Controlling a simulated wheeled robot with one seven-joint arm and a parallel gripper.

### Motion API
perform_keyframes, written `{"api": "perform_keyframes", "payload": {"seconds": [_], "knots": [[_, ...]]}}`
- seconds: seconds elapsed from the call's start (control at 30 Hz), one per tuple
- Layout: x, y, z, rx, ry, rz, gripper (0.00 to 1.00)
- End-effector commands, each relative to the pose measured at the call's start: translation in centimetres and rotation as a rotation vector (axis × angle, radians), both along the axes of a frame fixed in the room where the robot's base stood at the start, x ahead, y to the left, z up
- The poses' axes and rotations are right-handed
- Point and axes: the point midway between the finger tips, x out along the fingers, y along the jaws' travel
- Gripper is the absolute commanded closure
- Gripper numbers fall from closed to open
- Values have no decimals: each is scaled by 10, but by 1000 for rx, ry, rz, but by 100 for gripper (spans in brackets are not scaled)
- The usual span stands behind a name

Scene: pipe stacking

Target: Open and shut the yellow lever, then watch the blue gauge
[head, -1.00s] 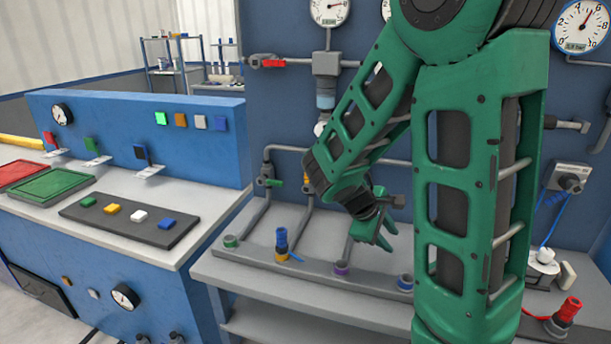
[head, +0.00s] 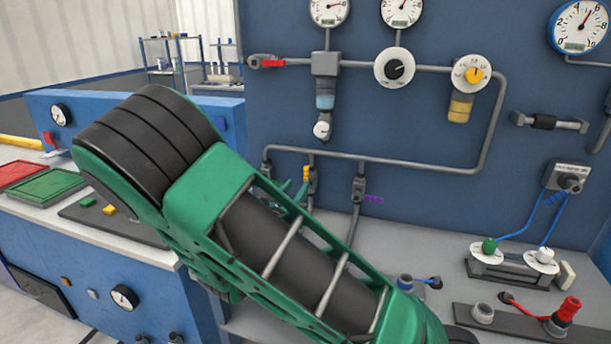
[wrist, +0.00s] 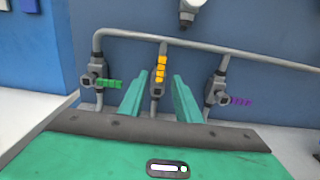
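The yellow lever (wrist: 160,70) stands upright on the middle valve in the wrist view, in line with its pipe. It also shows in the head view (head: 306,173), just above my arm. My gripper (wrist: 159,78) is open, its two green fingers on either side of the yellow lever's valve, with a gap to each. I cannot tell how far the fingertips are from the lever in depth. In the head view my arm hides most of the gripper. A large gauge (head: 580,26) with a blue rim is at the top right of the head view, its needle pointing up and right.
A green lever (wrist: 108,84) lies sideways on the left valve, and a purple lever (wrist: 238,101) sideways on the right valve. A white-capped part (wrist: 190,10) hangs above the pipe. Two smaller gauges (head: 329,10) (head: 401,11) are on the blue wall.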

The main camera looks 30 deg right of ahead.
Motion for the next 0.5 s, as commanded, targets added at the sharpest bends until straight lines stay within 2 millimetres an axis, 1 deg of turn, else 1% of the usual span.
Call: {"api": "perform_keyframes", "payload": {"seconds": [0.3, 0.5], "knots": [[37, -40, 0, 5, -4, -6, 70], [57, -60, 0, 4, -2, -5, 70]]}}
